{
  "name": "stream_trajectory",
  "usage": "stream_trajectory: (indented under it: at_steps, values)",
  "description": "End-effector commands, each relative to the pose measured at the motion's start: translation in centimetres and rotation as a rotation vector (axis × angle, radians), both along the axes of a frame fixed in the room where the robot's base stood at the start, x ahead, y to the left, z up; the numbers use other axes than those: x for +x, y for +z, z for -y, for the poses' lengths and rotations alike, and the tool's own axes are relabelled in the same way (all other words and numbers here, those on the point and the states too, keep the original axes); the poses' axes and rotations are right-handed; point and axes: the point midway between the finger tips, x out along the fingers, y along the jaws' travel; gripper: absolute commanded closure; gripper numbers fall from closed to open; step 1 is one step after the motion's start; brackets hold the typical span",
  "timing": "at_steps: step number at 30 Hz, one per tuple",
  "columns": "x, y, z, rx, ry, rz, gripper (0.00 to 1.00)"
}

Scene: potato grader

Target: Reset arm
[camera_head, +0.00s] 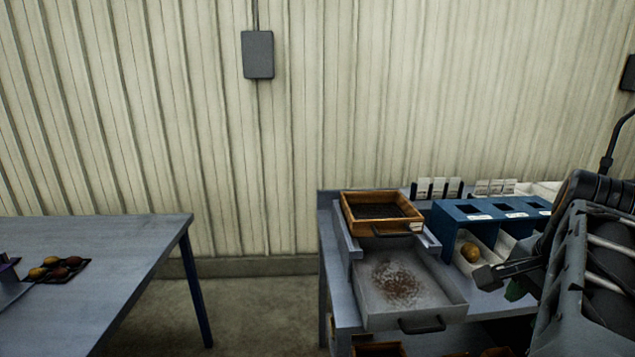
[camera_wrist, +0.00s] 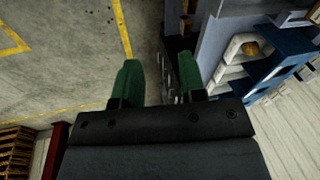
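My arm stands at the right edge of the head view, in front of the bench. My gripper shows in the wrist view (camera_wrist: 158,80) with its two green fingers spread apart and nothing visible between them. Concrete floor and the bench edge lie behind the fingers. In the head view, a dark part of the arm's end and a bit of green show near the blue grader, but the fingertips are mostly hidden.
The blue grader (camera_head: 462,212) has white bins below; one holds a potato (camera_head: 470,252). A wooden sieve (camera_head: 348,212) sits above an open metal drawer (camera_head: 452,306) with dirt. A left table (camera_head: 100,245) holds a dark tray of several potatoes (camera_head: 58,268). Floor between tables is clear.

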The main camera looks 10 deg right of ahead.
Motion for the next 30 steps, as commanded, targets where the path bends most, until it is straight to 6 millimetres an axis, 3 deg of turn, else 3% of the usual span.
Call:
stream_trajectory:
  at_steps: [5, 11, 17, 22, 27, 30]
  values:
    - [1.4, -3.2, 0.3, -0.090, 0.191, -0.011, 0.62]
    - [4.5, -7.2, -2.1, -0.189, 0.510, -0.028, 0.62]
    - [7.3, -11.3, -7.2, -0.270, 0.871, -0.036, 0.62]
    - [8.3, -14.7, -13.7, -0.311, 1.196, -0.030, 0.62]
    - [7.7, -16.1, -18.4, -0.302, 1.387, -0.030, 0.62]
    - [7.7, -15.9, -20.0, -0.307, 1.451, -0.016, 0.62]
